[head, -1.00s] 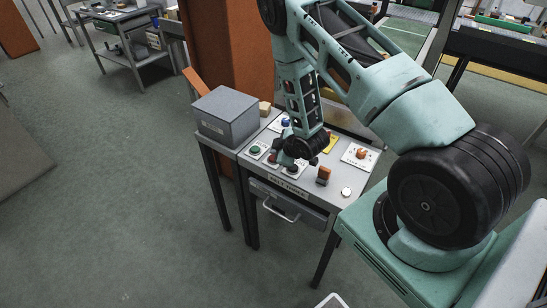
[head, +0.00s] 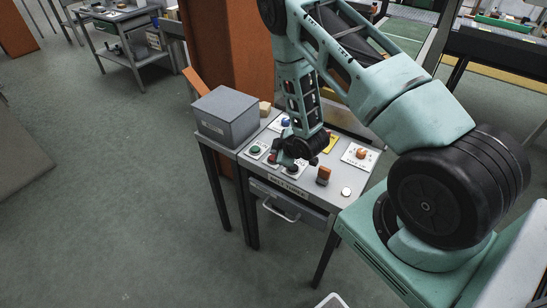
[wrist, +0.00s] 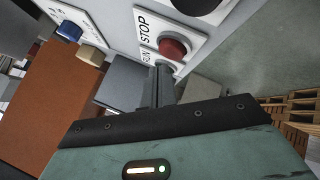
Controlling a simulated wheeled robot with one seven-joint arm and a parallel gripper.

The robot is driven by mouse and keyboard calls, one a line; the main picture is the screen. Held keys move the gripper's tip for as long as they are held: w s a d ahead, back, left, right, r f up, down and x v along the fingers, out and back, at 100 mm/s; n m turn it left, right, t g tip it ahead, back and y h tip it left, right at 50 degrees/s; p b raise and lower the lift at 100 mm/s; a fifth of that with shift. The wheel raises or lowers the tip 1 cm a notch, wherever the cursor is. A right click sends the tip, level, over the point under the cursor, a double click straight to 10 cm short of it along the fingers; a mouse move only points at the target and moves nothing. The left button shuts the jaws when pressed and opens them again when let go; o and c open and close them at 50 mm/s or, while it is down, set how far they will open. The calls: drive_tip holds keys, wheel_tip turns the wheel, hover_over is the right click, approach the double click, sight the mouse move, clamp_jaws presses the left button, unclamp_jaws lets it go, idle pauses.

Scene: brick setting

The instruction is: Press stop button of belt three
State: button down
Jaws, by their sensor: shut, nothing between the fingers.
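The panel table (head: 312,184) carries a plate reading belt three (head: 288,186) on its front edge. The red stop button (wrist: 172,48) sits beside a STOP label in the wrist view. In the head view a red button (head: 272,158) shows just left of my gripper (head: 285,161). The green button (head: 255,149) is further left; in the wrist view a RUN label shows next to the stop button. My gripper (wrist: 161,84) is shut and empty, its tips close to the red button. I cannot tell whether they touch it. The wrist hides part of the panel.
An orange pillar (head: 238,60) rises behind. The floor to the left is open.

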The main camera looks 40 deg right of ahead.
drive_tip(key=shift+f+b, duration=0.4)
drive_tip(key=shift+b, duration=0.05)
drive_tip(key=shift+f+b, duration=0.4)
drive_tip(key=shift+f, duration=0.05)
idle(0.5)
drive_tip(key=shift+r, duration=0.15)
drive_tip(key=shift+r+p, duration=0.55)
drive_tip(key=shift+r, duration=0.2)
drive_tip(key=shift+r+p, duration=1.7)
drive_tip(key=shift+r, duration=0.85)
